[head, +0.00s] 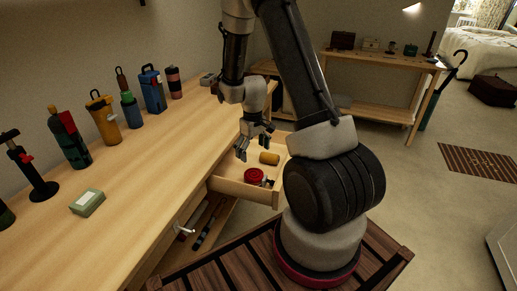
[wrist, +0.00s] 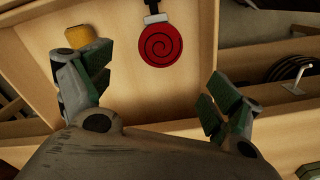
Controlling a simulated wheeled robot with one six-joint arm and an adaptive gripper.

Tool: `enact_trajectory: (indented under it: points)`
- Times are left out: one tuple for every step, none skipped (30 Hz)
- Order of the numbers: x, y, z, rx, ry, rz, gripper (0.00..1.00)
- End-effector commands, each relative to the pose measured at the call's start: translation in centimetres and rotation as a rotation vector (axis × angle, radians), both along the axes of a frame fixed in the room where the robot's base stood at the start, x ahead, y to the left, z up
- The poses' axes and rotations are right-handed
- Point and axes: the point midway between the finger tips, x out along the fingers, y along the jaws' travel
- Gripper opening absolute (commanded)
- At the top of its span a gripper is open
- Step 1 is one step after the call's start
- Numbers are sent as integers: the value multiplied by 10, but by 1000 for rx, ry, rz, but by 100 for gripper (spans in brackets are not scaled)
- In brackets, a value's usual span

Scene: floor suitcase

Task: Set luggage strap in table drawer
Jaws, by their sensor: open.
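The luggage strap is a red coil with a dark spiral and a buckle, and it lies in the open table drawer. It shows in the head view (head: 254,176) and in the wrist view (wrist: 160,46). The drawer (head: 243,190) is pulled out from the wooden table, and its floor shows in the wrist view (wrist: 200,15). My gripper (head: 254,148) hangs above the drawer with its fingers spread. In the wrist view its fingers (wrist: 160,95) are apart with nothing between them, and the strap lies beyond them, untouched.
A yellow-orange roll (head: 269,158) also lies in the drawer. The tabletop (head: 150,160) carries several bottles, tools and a small green box (head: 87,202) along the wall. A second table (head: 380,60) stands at the back. A striped mat (head: 478,163) lies on the floor at right.

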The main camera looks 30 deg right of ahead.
Motion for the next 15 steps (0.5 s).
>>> enact_trajectory:
  points:
    - [1,1,13,-1,-13,-2,91]
    - [1,2,23,-2,-22,-5,91]
    - [0,3,39,-3,-33,-10,91]
    - [-1,5,54,-4,-45,-14,91]
    - [-4,6,70,-4,-58,-20,91]
    - [-9,9,93,-5,-75,-28,91]
    - [-13,11,112,-5,-90,-34,91]
    - [-20,13,129,-5,-104,-42,91]
    - [-29,16,153,-5,-124,-52,91]
    - [-37,18,169,-4,-136,-59,91]
    - [-45,20,185,-4,-151,-68,91]
    - [-58,23,204,-3,-169,-77,91]
    - [-68,25,218,-2,-184,-84,91]
    - [-78,27,231,-1,-197,-91,91]
    - [-93,29,248,0,-217,-101,91]
